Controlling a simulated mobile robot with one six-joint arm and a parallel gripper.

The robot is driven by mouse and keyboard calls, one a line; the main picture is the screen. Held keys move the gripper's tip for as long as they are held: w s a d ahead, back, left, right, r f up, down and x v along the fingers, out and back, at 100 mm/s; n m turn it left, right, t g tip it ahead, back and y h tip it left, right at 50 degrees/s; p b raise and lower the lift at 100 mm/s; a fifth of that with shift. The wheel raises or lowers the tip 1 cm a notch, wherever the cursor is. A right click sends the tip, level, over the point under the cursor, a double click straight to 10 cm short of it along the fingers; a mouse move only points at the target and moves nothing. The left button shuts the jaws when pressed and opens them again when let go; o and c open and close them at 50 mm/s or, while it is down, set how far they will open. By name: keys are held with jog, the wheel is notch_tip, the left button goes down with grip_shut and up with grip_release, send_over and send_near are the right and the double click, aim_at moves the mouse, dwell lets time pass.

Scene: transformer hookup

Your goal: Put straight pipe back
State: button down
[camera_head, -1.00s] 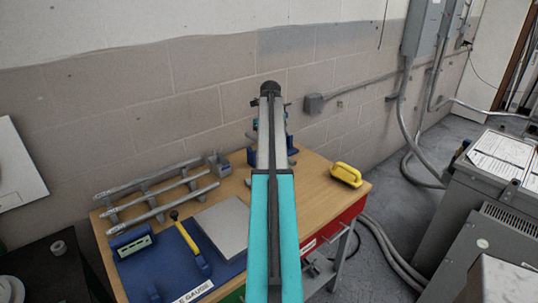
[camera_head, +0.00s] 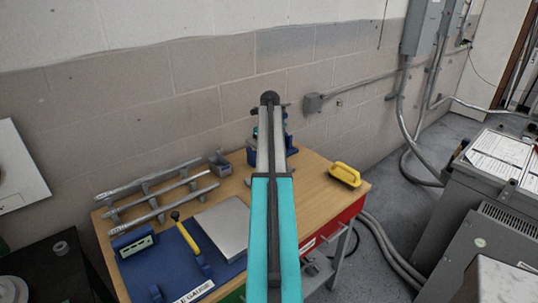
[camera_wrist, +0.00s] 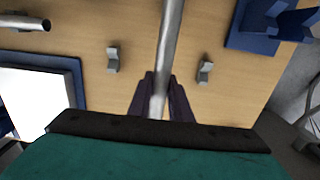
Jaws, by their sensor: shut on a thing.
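In the wrist view, my gripper (camera_wrist: 160,98) has its dark fingers closed on a grey metal straight pipe (camera_wrist: 170,40). The pipe runs away from the fingers to the top of the picture, over the wooden bench top (camera_wrist: 135,25). Two small grey supports stand on the bench, a left support (camera_wrist: 112,60) and a right support (camera_wrist: 205,72), with the pipe passing between them in the picture. I cannot tell its height above the bench. In the head view, my arm hides the gripper and the held pipe.
In the head view, several pipes lie on a rack (camera_head: 150,193) at the bench's left. A blue gauge board (camera_head: 165,265) and grey plate (camera_head: 222,228) lie in front. A yellow handle-shaped object (camera_head: 345,174) sits at the right. A blue fixture (camera_wrist: 265,25) shows right in the wrist view.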

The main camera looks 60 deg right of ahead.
jog(key=shift+f, duration=0.6)
dwell(0.3)
jog(key=c, duration=1.6)
grip_release()
jog(key=shift+s+r+b, duration=0.15)
jog(key=shift+r+b, duration=1.15)
jog(key=shift+r, duration=5.3)
